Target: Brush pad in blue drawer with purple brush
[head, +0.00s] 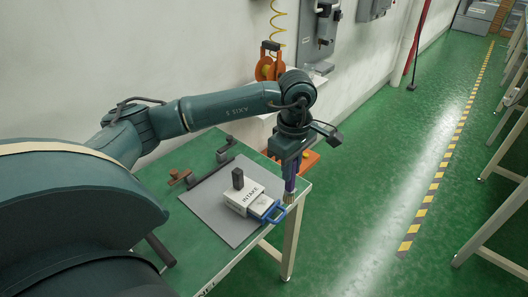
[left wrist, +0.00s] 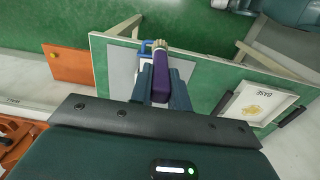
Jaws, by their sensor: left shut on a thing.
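A white box marked INTAKE (head: 247,194) sits on a grey mat (head: 205,212) on the green table. Its drawer with a blue handle (head: 270,213) faces the table's right edge and looks partly pulled out; I cannot make out a pad in it. My left gripper (head: 291,178) is shut on a purple brush (head: 290,186), which points bristles down just right of the blue handle, close to it. In the left wrist view the purple brush (left wrist: 175,88) lies between the fingers, its pale bristles beside the blue handle (left wrist: 145,48). My right gripper is out of view.
A dark upright block (head: 238,178) stands at the INTAKE box. A white tray marked BASE (left wrist: 260,103) with yellowish contents shows in the left wrist view. A orange-based stand (head: 305,161) is behind the left gripper. Green floor right of the table is clear.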

